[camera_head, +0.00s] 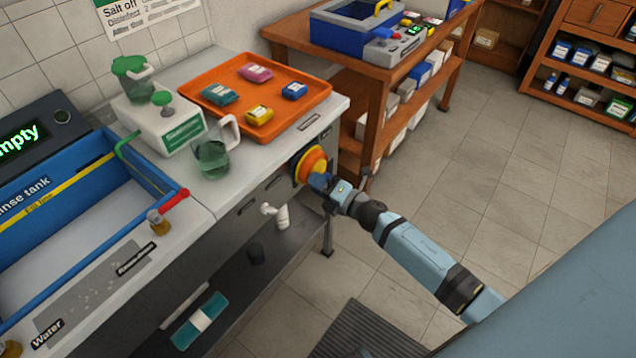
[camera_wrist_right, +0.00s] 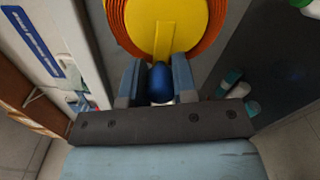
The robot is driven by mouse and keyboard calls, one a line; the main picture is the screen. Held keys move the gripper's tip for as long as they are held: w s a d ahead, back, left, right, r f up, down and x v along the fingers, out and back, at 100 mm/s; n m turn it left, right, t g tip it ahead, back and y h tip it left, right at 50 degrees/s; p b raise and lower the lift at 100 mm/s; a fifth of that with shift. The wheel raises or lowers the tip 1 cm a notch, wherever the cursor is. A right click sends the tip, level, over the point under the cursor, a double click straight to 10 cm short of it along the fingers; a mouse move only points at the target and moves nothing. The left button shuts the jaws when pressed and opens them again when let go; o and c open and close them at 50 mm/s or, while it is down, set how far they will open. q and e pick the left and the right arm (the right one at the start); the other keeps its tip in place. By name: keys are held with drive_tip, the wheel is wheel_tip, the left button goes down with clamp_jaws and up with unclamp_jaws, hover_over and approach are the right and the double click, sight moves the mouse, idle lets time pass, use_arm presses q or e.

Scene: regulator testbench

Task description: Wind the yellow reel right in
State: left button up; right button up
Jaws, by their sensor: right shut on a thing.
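The yellow reel (camera_head: 308,165), with an orange rim, is mounted on the front face of the workbench below the orange tray. In the right wrist view the yellow reel (camera_wrist_right: 170,22) fills the top, with a yellow crank arm running down to a blue knob (camera_wrist_right: 160,82). My right gripper (camera_head: 324,184) is at the reel's lower right side. In the right wrist view my right gripper (camera_wrist_right: 158,84) is shut on the blue knob, one finger on each side. My left gripper is in neither view.
An orange tray (camera_head: 208,101) with several small coloured packets sits on the bench above. A glass jug (camera_head: 211,158) and a blue rinse tank (camera_head: 130,172) stand to the left. A wooden table (camera_head: 385,75) is behind. The tiled floor (camera_head: 530,190) at right is clear.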

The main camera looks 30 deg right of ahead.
drive_tip(key=o, duration=0.9)
drive_tip(key=v, duration=1.4)
